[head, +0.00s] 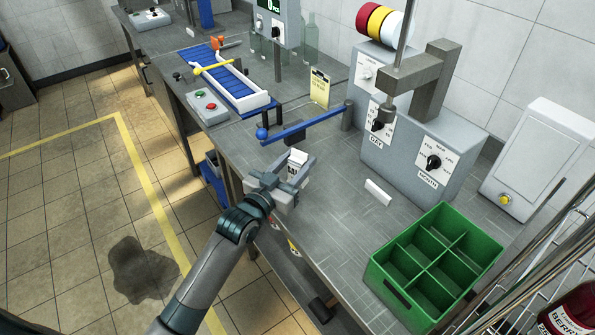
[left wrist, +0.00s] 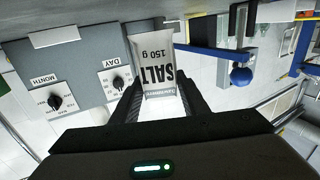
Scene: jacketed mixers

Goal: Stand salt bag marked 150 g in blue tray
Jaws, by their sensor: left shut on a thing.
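My left gripper (head: 295,168) is over the near edge of the grey bench, shut on a small white salt bag (head: 298,156). In the left wrist view the bag (left wrist: 157,72) sits between the two dark fingers, its print "SALT 150 g" appearing upside down there. In the head view the gripper hides most of the bag. Blue items (head: 213,177) show low beside the bench at the left; I cannot tell whether one is the blue tray. My right gripper is not in view.
A blue lever arm (head: 305,127) with a ball end reaches over the bench just behind the gripper. A grey machine with DAY and MONTH dials (head: 420,150) stands to the right. A green divided crate (head: 435,265) and a small white block (head: 378,192) are on the bench.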

